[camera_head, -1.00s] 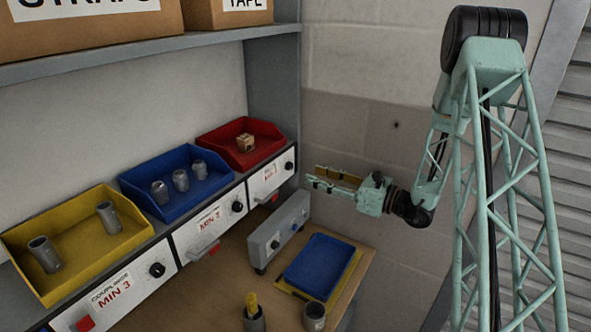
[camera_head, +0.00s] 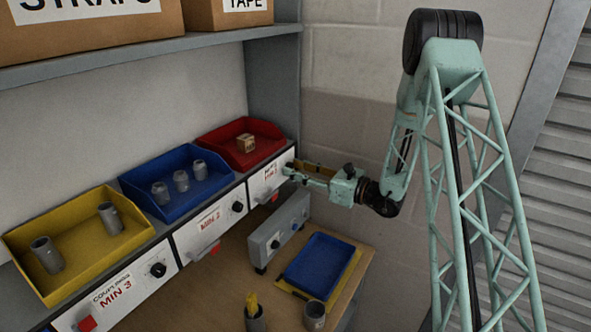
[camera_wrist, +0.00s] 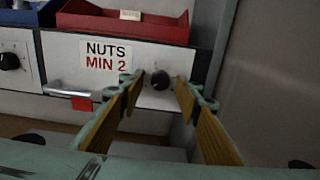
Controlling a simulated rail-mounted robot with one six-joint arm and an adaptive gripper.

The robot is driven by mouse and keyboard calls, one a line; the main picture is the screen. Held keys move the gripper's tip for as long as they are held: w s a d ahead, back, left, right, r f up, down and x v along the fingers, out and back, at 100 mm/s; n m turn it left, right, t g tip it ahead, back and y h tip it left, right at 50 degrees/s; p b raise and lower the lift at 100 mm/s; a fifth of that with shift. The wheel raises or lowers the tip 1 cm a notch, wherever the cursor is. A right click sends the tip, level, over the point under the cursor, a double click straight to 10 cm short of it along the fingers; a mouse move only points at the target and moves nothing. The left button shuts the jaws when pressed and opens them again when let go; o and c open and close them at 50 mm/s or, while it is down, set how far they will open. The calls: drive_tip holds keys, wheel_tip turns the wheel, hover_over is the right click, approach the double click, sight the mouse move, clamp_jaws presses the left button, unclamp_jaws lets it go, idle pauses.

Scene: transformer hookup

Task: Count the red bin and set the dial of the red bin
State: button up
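The red bin (camera_head: 212,138) stands at the right end of the shelf, with one small tan block (camera_head: 246,143) visible inside. In the wrist view the red bin's front (camera_wrist: 120,29) is at the top, and its label (camera_wrist: 105,57) reads NUTS MIN 2. My gripper (camera_head: 289,170) is open and empty in front of that panel.
A blue bin (camera_head: 142,199) with three grey cylinders and a yellow bin (camera_head: 85,259) with two stand to the left. A handle (camera_wrist: 66,92) and red tag (camera_wrist: 83,104) sit left of the dial. A grey box (camera_head: 280,232) and blue tray (camera_head: 318,262) are on the bench below.

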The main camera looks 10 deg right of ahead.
idle(0.3)
drive_tip(key=c, duration=0.9)
drive_tip(key=shift+o, duration=0.2)
drive_tip(key=shift+m, duration=0.5)
drive_tip(key=m+p, duration=0.2)
drive_tip(key=m, duration=0.2)
drive_tip(key=shift+r, duration=0.1)
drive_tip(key=shift+m+p, duration=0.95)
drive_tip(key=shift+m, duration=1.45)
drive_tip(key=o, duration=0.9)
drive_tip(key=shift+c, duration=0.2)
